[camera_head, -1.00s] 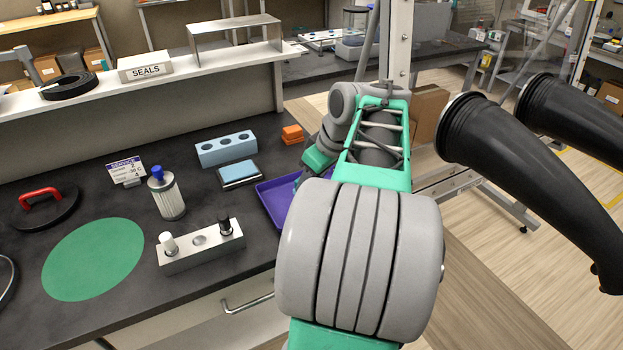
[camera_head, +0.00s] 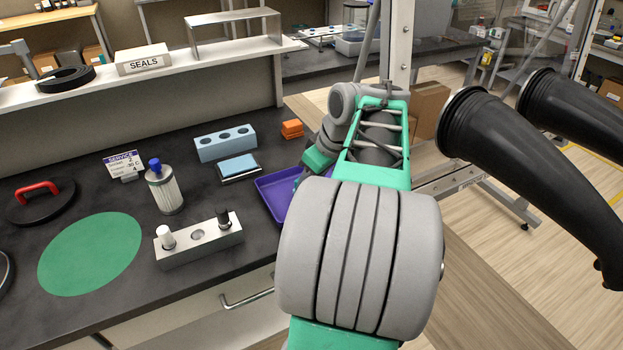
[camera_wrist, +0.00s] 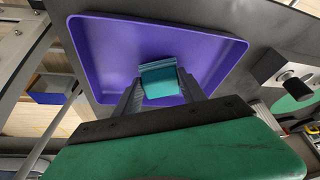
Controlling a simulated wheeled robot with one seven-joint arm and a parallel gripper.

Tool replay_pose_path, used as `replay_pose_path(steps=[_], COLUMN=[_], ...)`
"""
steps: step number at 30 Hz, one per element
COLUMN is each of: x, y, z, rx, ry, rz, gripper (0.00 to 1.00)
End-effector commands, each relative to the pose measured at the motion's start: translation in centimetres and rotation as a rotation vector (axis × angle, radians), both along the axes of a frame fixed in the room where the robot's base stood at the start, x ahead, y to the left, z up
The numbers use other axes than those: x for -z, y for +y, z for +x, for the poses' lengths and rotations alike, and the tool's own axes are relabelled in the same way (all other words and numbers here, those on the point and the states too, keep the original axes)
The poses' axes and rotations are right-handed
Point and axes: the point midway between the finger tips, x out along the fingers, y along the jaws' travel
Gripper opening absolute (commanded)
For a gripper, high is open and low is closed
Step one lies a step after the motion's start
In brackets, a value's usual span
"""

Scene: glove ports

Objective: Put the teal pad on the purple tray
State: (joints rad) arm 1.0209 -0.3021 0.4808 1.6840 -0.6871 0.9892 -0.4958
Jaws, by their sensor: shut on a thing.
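The purple tray (camera_head: 268,186) lies on the dark bench, partly hidden behind my arm in the head view. In the wrist view the purple tray (camera_wrist: 215,47) spreads out beyond my gripper. The teal pad (camera_wrist: 160,82) is between the fingers of my gripper (camera_wrist: 161,88), which is shut on it. The pad shows against the tray's floor. I cannot tell whether it touches the tray. In the head view my arm hides most of the gripper and the pad.
A light-blue pad on a dark base (camera_head: 239,168) and a blue block with holes (camera_head: 226,143) stand left of the tray. A metal block with a white and a black peg (camera_head: 199,240) is in front. Orange pieces (camera_head: 292,129) lie behind. Black glove sleeves (camera_head: 530,165) hang at right.

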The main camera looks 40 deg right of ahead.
Motion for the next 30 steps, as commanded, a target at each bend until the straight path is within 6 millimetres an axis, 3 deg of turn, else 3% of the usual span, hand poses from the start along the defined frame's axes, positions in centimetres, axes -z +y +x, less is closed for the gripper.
replay_pose_path(steps=[7,8,16,25,30], x=[0.5,0.4,0.4,0.1,-2.6], y=[0.0,0.0,0.0,0.0,-0.3], z=[0.0,0.0,0.0,-0.1,-1.1], rx=[0.0,0.0,0.0,0.0,0.003], ry=[0.0,0.0,0.0,-0.001,-0.002], rz=[0.0,0.0,0.0,-0.001,-0.004], gripper=[0.0,0.5,0.72,0.73,0.73])
